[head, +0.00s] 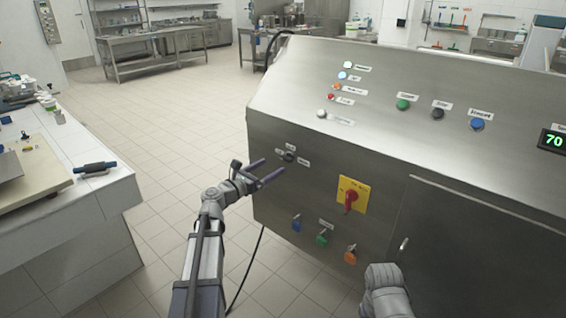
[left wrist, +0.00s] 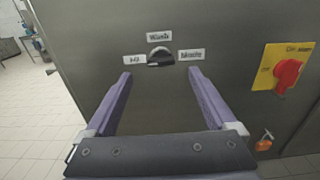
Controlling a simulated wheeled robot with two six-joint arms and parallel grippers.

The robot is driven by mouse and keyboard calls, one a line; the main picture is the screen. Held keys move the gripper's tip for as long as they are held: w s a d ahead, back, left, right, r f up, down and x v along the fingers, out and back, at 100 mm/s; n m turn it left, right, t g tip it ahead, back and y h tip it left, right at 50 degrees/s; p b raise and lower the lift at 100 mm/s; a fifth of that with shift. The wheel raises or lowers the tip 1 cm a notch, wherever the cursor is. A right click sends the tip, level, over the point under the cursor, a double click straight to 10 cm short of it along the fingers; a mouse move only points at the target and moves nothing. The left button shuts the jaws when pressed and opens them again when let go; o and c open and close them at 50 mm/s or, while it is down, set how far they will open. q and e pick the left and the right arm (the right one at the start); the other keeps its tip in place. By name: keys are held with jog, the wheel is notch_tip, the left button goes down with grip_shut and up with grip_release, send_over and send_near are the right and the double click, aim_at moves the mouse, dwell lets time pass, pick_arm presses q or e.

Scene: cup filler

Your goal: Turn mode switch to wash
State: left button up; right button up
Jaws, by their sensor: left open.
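The mode switch (head: 288,156) is a small dark rotary knob on the front of the steel machine. In the left wrist view the switch (left wrist: 160,57) has a label on its left, one above that seems to read "Wash", and one on its right. I cannot tell for sure which label the knob points at. My left gripper (head: 273,167) is open and empty, just in front of the switch. In the left wrist view its fingertips (left wrist: 160,74) lie either side of and slightly below the knob, apart from it. My right gripper is not visible.
A red switch on a yellow plate (head: 351,195) is right of the mode switch, with blue (head: 297,223), green (head: 322,238) and orange (head: 350,255) valve handles below. A white-tiled counter (head: 62,205) stands at the left. Open floor (head: 175,135) lies between.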

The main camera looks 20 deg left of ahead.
aim_at(284, 159)
pick_arm(q)
jog(key=x, duration=0.7)
jog(key=shift+w+f, duration=0.1)
jog(key=shift+d, duration=0.1)
jog(key=shift+c, duration=0.3)
jog(key=c, duration=1.3)
